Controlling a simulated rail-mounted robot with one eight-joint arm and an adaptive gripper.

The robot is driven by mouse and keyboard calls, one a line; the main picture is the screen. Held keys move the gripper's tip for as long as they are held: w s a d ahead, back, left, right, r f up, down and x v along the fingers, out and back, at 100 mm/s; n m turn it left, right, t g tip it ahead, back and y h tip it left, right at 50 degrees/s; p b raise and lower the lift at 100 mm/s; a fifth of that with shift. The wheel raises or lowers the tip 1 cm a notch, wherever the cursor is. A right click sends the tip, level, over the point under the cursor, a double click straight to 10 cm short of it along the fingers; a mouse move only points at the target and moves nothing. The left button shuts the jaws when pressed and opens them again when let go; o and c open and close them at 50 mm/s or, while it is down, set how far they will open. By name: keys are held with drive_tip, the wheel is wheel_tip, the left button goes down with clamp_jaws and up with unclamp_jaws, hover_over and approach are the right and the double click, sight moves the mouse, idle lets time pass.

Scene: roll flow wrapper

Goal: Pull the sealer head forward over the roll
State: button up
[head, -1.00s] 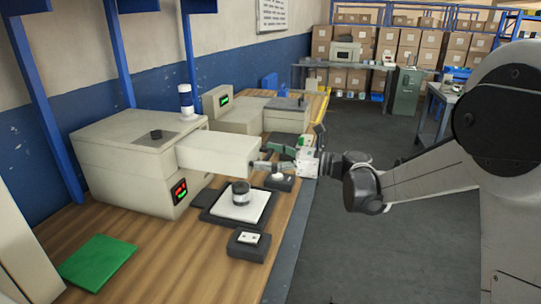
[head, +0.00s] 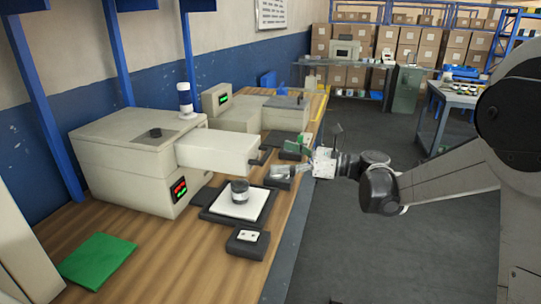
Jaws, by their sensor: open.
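The sealer head (head: 215,151) is a beige block extending out of the front of the beige machine body (head: 130,145). A dark handle (head: 261,156) is on its front end. The roll (head: 239,191) is a small upright cylinder, dark on top and pale below, on the white plate (head: 232,205) under the sealer head's front part. My gripper (head: 274,170) is open and empty, apart from the handle, to its right. Its fingers point left toward the machine. The exact finger gap is too small to make out.
A dark control box (head: 247,243) with pale buttons sits near the bench's front edge. A green sheet (head: 98,261) lies at the lower left. A second beige machine (head: 262,113) stands behind. The floor right of the bench is clear.

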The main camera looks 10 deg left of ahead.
drive_tip(key=d, duration=0.8)
drive_tip(key=shift+s, duration=0.2)
drive_tip(key=s+d+f+n+t+h, duration=0.3)
drive_tip(key=s+d+n+h, duration=0.6)
drive_tip(key=s+d, duration=0.3)
drive_tip(key=s+d+f+n+t+h, duration=0.3)
drive_tip(key=s+d+n+h, duration=0.6)
drive_tip(key=s+d, duration=0.4)
drive_tip(key=s, duration=0.5)
drive_tip(key=shift+n, duration=0.3)
